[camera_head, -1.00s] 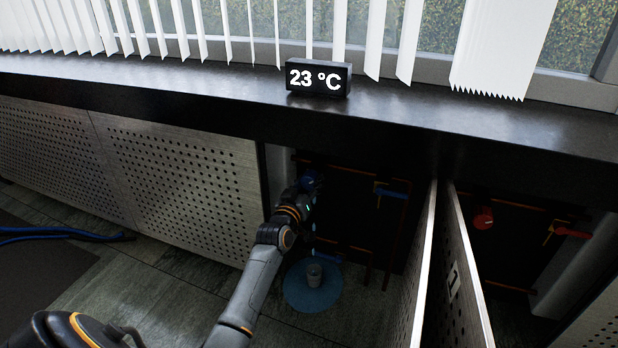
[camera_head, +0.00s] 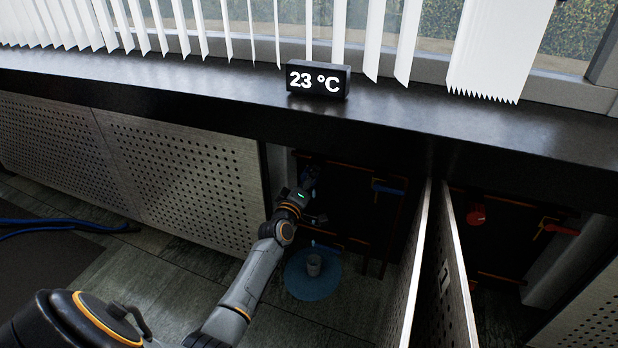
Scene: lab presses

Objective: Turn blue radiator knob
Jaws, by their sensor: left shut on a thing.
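The blue radiator knob (camera_head: 311,171) is at the upper left inside the open dark cabinet bay under the sill. It is small, dark and mostly hidden by my gripper. My left gripper (camera_head: 309,181) reaches into the bay from below and is shut on the blue knob. Its fingers are too dark to make out clearly. My right gripper is not in view.
Open perforated doors (camera_head: 411,265) stand right of the bay. A blue-handled valve (camera_head: 389,190) and a red knob (camera_head: 477,214) are farther right. A temperature display (camera_head: 318,79) reads 23 °C.

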